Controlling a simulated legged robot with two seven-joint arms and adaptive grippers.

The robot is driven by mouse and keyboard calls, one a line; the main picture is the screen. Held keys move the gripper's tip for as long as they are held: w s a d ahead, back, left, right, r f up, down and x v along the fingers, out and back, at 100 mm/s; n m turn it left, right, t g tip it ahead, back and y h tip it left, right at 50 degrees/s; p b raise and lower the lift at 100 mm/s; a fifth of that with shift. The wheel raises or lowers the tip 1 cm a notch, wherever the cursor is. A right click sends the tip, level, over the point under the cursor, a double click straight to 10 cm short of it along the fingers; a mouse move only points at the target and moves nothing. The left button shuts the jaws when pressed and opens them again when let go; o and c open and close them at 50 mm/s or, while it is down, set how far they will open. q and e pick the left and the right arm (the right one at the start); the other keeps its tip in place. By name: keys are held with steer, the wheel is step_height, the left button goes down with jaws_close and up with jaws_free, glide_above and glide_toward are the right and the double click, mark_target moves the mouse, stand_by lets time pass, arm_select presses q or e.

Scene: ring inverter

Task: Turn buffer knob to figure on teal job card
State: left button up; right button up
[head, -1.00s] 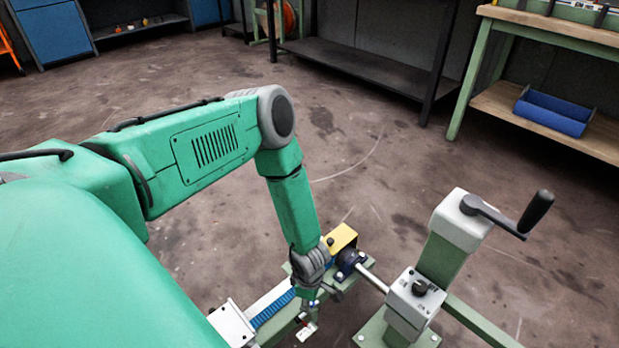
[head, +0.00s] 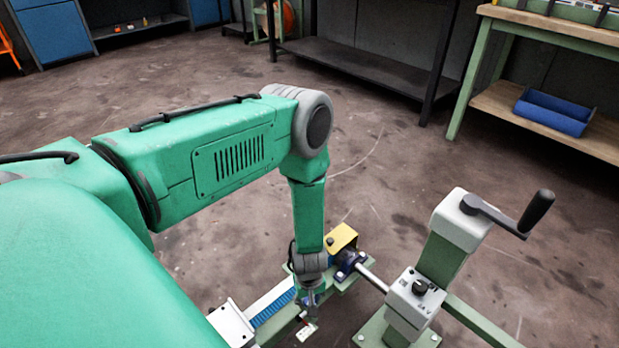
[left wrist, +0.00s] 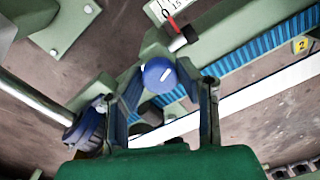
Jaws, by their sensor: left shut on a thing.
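The buffer knob (left wrist: 158,75) is a round blue cap with a short white mark on its face, seen in the left wrist view. My left gripper (left wrist: 166,92) has its two fingers on either side of it and is shut on it. In the head view, my left gripper (head: 311,298) points down at the low green frame, and the knob is hidden there. A white scale plate (left wrist: 170,8) reading 15, with a red pointer, is partly cut off at the top. I cannot make out a teal job card. My right gripper is not in view.
A grey-and-green post with a black-handled crank (head: 535,212) stands to the right. A steel shaft (head: 373,280) runs to it from a dark blue bearing (head: 350,262) beside a yellow box (head: 342,238). A blue ribbed strip (head: 272,309) lies left. The floor behind is open.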

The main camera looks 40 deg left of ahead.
arm_select(q)
steer(key=shift+w+r+m, duration=0.1)
steer(key=shift+w+m, duration=0.2)
steer(key=shift+m, duration=1)
steer(key=o, duration=1.1)
steer(key=shift+o, duration=0.2)
steer(key=shift+s, duration=0.15)
step_height(320, 180, up, 12)
